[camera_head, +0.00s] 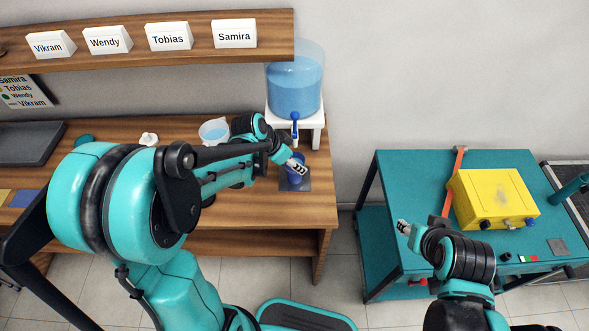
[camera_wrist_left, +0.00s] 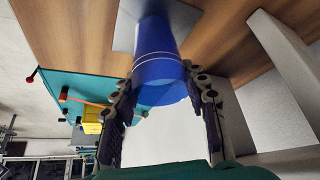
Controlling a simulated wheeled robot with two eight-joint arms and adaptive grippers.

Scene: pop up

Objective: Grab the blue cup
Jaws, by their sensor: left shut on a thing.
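The blue cup (camera_head: 295,178) stands on a dark square mat (camera_head: 303,185) at the right end of the wooden desk, below the spout of the water dispenser (camera_head: 295,92). In the left wrist view the blue cup (camera_wrist_left: 160,62) lies between both fingers. My left gripper (camera_head: 297,168) is shut on the cup; the fingers (camera_wrist_left: 160,100) touch its sides. The cup is partly hidden behind the gripper in the head view. My right gripper (camera_head: 403,227) is near the left edge of the teal table, away from the cup; its fingers are too small to read.
A clear container of blue liquid (camera_head: 214,131) and a small white object (camera_head: 149,139) are on the desk (camera_head: 240,215). A shelf (camera_head: 180,47) with name signs hangs above. The teal table (camera_head: 400,170) at right holds a yellow box (camera_head: 494,196). Floor shows between desk and table.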

